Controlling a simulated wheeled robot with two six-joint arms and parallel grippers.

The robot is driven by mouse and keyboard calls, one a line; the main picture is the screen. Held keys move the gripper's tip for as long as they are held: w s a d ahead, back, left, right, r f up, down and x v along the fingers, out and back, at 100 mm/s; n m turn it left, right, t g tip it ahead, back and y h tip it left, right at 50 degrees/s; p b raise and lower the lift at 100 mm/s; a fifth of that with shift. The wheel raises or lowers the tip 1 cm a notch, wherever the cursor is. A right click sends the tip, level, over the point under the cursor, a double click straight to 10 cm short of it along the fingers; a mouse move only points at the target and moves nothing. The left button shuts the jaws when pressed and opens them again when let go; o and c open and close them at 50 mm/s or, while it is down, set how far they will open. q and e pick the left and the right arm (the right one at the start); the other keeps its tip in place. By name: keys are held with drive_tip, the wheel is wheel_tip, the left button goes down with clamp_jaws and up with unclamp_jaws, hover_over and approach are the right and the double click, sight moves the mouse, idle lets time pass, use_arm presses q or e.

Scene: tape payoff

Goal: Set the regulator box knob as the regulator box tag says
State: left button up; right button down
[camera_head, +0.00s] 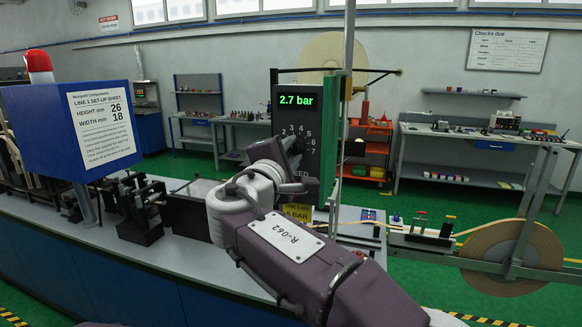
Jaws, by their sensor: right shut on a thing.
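The regulator box (312,112) is a dark upright box with a green display reading 2.7 bar. Below the display is a dial scale; figures from 2 to 7 show, partly covered. My right gripper (290,147) is at the dial, shut on the knob. The knob itself and its pointer are mostly hidden by the gripper. A yellow tag (299,213) hangs below the box, partly covered by my right arm; "5 BAR" can be read on it, and anything before that is hidden. My left gripper is not in view.
A blue box with a set-up sheet (101,122) and a red lamp (39,66) stands at the left. A large tape reel (512,256) is at the right. The bench (190,262) runs beneath the line. Shelves and worktables stand along the back wall.

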drive_tip(key=m+b, duration=0.2)
drive_tip(key=m, duration=0.1)
drive_tip(key=shift+f, duration=0.15)
drive_tip(key=m+b, duration=0.1)
drive_tip(key=m, duration=0.2)
drive_tip(key=shift+m+h, duration=0.3)
drive_tip(key=shift+m, duration=0.1)
drive_tip(key=m, duration=0.1)
drive_tip(key=m+b, duration=0.1)
drive_tip(key=m, duration=0.1)
drive_tip(key=shift+r+m, duration=0.2)
drive_tip(key=shift+m, duration=0.1)
drive_tip(key=shift+m+g+h+b, duration=0.3)
drive_tip(key=shift+m+b, duration=0.05)
drive_tip(key=shift+m, duration=1.35)
drive_tip(key=shift+r+m, duration=0.15)
drive_tip(key=shift+m, duration=0.15)
drive_tip(key=c, duration=1.1)
unclamp_jaws()
drive_tip(key=shift+w, duration=0.15)
